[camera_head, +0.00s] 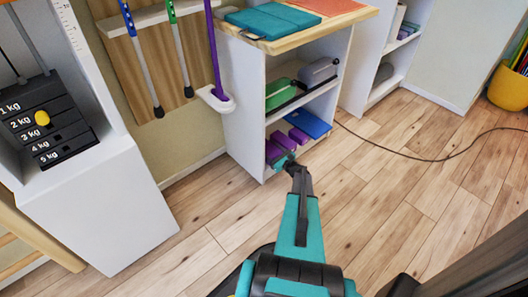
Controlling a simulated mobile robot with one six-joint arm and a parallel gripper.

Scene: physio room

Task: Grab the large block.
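A white shelf unit (244,115) with a wooden top stands in the upper middle. On its lowest shelf lie a wide blue block (308,123) at the right, and purple blocks (284,140) to its left. The blue one looks the largest of these. My teal arm reaches up from the bottom of the picture. Its end, my gripper (284,161), is at the front left of the lowest shelf, close to the purple blocks. It partly covers that corner. The fingers are too small and overlapped to tell whether they are open or touching a block.
The middle shelf holds a green item (281,94) and a grey roll (318,71). Teal folded mats (270,20) lie on top. A weight stack (42,120) stands left. A dark cable (430,158) crosses the wooden floor. A yellow bin (508,90) is at right.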

